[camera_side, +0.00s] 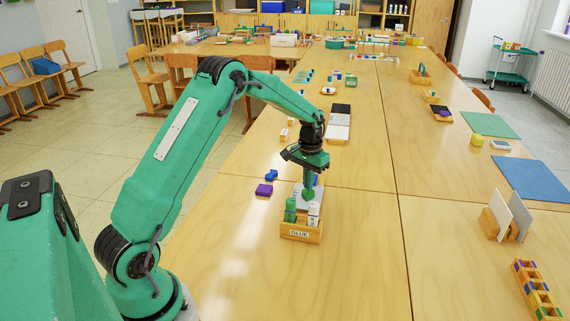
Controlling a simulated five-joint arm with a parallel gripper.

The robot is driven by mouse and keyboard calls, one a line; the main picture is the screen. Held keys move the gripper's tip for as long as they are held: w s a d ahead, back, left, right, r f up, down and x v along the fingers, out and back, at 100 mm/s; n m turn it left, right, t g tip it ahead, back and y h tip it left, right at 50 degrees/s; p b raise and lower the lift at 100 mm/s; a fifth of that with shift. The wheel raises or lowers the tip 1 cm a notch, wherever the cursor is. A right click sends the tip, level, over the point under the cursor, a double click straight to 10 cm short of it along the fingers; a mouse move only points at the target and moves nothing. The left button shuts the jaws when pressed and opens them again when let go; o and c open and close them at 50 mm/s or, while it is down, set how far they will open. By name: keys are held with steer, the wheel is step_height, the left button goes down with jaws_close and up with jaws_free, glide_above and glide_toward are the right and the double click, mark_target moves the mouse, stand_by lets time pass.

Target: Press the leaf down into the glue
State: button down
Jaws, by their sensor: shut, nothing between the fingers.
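My gripper (309,182) points straight down and is shut, low over a pale card (297,196) on the table. A small green shape (308,196) shows at its fingertips, over the card. It may be the leaf, but it is close to the gripper's own colour and I cannot be sure. I cannot tell whether the fingertips touch it. No spread of glue can be made out. A wooden box labelled GLUE (301,234) stands just in front, holding a green bottle (290,210) and a white bottle (313,213), and hides the card's near part.
A black and white board (339,124) lies behind. At the right are a blue mat (532,179), upright cards in a wooden holder (498,222) and a compartment tray (536,290). The table right of the glue box is clear.

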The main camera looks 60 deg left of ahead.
mark_target(308, 192)
steer(key=shift+f, duration=0.75)
stand_by(1.2)
steer(key=shift+r, duration=0.15)
steer(key=shift+r, duration=3.4)
steer(key=shift+r, duration=0.1)
